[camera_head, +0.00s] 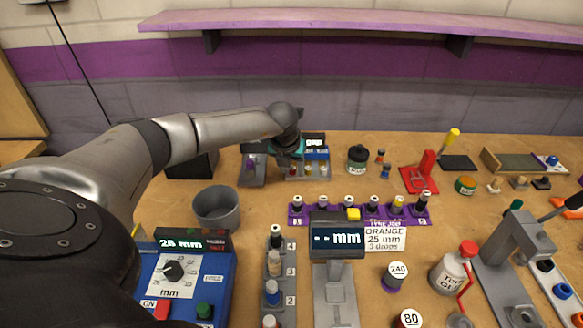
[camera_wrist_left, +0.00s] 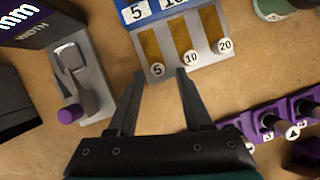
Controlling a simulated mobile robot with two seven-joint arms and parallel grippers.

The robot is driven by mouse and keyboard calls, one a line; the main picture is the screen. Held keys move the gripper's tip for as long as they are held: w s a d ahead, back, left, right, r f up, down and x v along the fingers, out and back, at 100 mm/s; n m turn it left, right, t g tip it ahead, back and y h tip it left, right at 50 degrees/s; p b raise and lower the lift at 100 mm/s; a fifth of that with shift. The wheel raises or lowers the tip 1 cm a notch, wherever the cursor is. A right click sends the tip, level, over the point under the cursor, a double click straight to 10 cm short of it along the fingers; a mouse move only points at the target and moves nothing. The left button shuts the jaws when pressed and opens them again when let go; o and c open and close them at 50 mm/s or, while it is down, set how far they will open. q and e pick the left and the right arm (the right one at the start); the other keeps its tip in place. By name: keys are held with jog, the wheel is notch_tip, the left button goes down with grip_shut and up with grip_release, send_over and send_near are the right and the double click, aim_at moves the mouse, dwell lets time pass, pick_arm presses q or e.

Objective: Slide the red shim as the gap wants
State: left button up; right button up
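A grey rack (camera_head: 297,178) with a blue label panel (camera_head: 316,153) stands at the back. No shim reads clearly as red. The grey gap fixture (camera_head: 252,178) with a purple knob (camera_wrist_left: 70,114) stands left of the rack; its display is partly hidden by my arm. Contact cannot be told.
A grey cup (camera_head: 216,205) stands in front of the fixture. A purple strip of several small bottles (camera_head: 325,215) lies in front. A blue control box (camera_head: 222,277) is at front left. Bare table lies between.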

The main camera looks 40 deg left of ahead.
pick_arm(q)
jog(key=shift+r, duration=0.1)
jog(key=p+v, duration=0.2)
jog(key=v, duration=1.3)
pick_arm(e)
notch_tip(320, 180, up, 2)
jog(key=shift+a+r, duration=0.1)
